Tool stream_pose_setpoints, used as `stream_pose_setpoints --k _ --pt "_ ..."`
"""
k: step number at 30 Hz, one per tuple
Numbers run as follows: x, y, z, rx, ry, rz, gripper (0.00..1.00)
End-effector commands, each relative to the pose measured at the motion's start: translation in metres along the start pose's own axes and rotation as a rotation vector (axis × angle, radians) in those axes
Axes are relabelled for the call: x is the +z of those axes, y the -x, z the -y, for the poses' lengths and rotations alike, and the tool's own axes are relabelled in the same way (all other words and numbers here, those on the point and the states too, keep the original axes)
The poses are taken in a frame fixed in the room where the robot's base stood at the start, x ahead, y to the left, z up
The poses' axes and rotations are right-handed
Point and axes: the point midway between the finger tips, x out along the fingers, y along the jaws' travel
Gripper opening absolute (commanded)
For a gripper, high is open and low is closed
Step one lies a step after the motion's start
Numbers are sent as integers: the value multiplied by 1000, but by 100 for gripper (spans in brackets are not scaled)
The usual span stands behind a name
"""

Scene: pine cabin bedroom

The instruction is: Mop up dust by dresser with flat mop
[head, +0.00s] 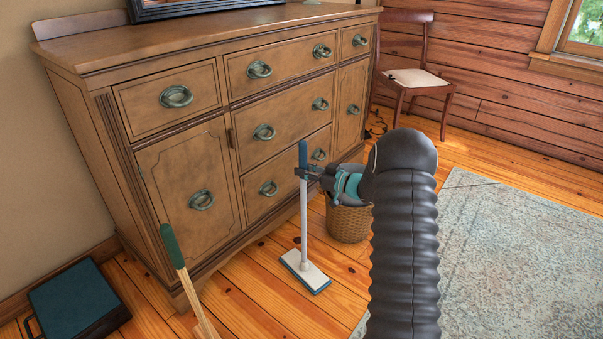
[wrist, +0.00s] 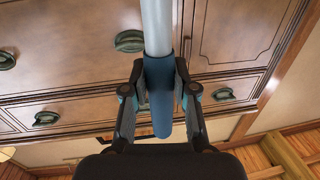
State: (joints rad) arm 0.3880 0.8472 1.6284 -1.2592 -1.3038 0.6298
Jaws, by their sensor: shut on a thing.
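The flat mop (head: 304,220) stands nearly upright in front of the dresser (head: 190,155), with a pale pole, a blue grip and a flat white head (head: 305,271) edged in blue. The head is down at the plank floor. My gripper (head: 306,172) is shut on the blue grip near its top. In the wrist view my gripper (wrist: 158,92) has a finger on each side of the blue grip (wrist: 160,110), and the pale pole (wrist: 156,28) runs up out of view. I cannot make out dust on the floor; my arm hides part of it.
A wicker basket (head: 347,222) stands just behind my gripper, by the dresser. A green-gripped wooden handle (head: 174,246) leans at the front left, near a dark teal case (head: 78,300). A chair (head: 415,78) stands at the back. A grey-green rug (head: 510,250) covers the right floor.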

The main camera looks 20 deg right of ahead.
Motion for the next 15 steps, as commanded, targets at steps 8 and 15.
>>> stream_pose_setpoints --k 8,15 --pt "-1 2 -12 2 4 0 0" --pt "-2 5 -30 2 4 0 0"
